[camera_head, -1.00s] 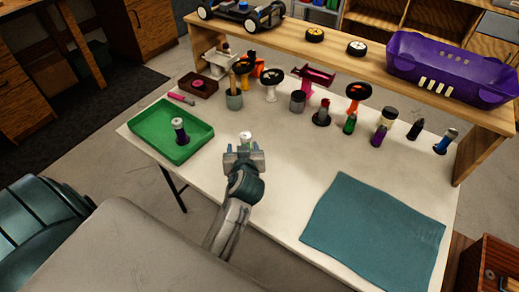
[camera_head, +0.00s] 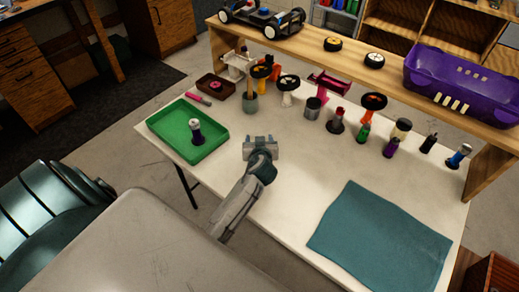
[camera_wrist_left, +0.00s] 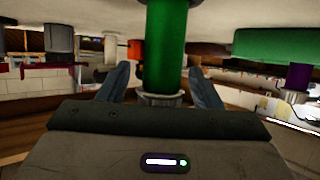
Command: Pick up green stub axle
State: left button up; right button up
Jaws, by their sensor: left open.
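The green stub axle (camera_wrist_left: 166,45) stands out in the left wrist view as a green cylinder with a metallic collar at its lower end. It lies between the two fingers of my left gripper (camera_wrist_left: 163,85), with a gap visible on either side. In the head view my left gripper (camera_head: 261,141) is over the middle left of the white table (camera_head: 310,150), fingers apart. The axle is hidden by the gripper there. My right gripper is not in view.
A green tray (camera_head: 165,120) holding a dark, white-topped part (camera_head: 196,130) is left of my gripper. Several small parts, including a grey cup (camera_head: 250,103), stand behind. A teal cloth (camera_head: 380,240) lies front right. A wooden shelf (camera_head: 300,48) spans the back.

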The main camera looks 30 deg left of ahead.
pick_arm(q)
jog(key=shift+c, duration=0.2)
jog(key=c, duration=1)
